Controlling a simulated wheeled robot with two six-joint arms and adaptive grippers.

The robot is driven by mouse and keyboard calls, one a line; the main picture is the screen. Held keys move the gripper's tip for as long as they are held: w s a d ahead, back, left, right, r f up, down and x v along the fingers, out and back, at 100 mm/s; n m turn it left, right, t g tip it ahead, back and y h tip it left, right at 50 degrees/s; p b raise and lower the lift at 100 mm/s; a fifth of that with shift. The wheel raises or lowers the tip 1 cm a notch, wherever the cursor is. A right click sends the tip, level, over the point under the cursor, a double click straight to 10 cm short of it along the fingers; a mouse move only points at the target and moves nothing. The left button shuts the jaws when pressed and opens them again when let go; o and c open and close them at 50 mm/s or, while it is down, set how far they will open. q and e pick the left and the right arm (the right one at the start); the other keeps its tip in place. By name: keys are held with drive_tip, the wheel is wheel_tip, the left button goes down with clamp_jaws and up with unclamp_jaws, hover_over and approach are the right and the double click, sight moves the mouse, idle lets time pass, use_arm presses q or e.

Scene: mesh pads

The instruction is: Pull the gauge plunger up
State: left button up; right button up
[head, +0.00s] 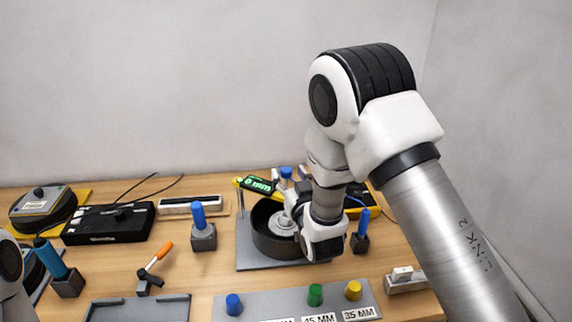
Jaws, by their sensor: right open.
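A digital gauge (259,185) with a lit green display and a yellow edge stands behind a dark round ring (266,238). A small blue knob (286,172) shows beside the display, just left of my right arm; I cannot tell for sure that it is the plunger's top. My right gripper (318,250) reaches down at the right side of the ring. It is open, and its fingertips are hard to make out. The right arm hides part of the ring and what lies behind it. My left gripper is not in view; only part of my left arm shows at the left edge.
The ring sits on a grey plate (246,255). Blue-handled tools stand in blocks on both sides (203,237) (360,243). An orange-handled lever (155,262) is at front left. A grey strip (270,308) with blue, green and yellow knobs lies in front. A black box (107,224) lies at left.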

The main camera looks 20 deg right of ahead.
sight(286, 169)
drive_tip(key=w, duration=0.3)
drive_tip(key=shift+w+d+f, duration=0.1)
drive_tip(key=shift+d+f, duration=0.1)
drive_tip(key=shift+f, duration=0.15)
drive_tip(key=shift+s+r, duration=0.2)
drive_tip(key=shift+s, duration=0.1)
drive_tip(key=shift+c, duration=0.4)
clamp_jaws()
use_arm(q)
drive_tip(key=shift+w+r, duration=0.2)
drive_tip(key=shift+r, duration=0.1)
use_arm(e)
drive_tip(key=shift+r, duration=0.9)
drive_tip(key=shift+c, duration=1.2)
unclamp_jaws()
drive_tip(key=o, duration=0.3)
drive_tip(key=shift+w+f, duration=0.1)
drive_tip(key=shift+w, duration=0.05)
drive_tip(key=s, duration=0.4)
drive_tip(key=s+a, duration=0.1)
drive_tip(key=s, duration=0.7)
drive_tip(key=shift+a, duration=0.15)
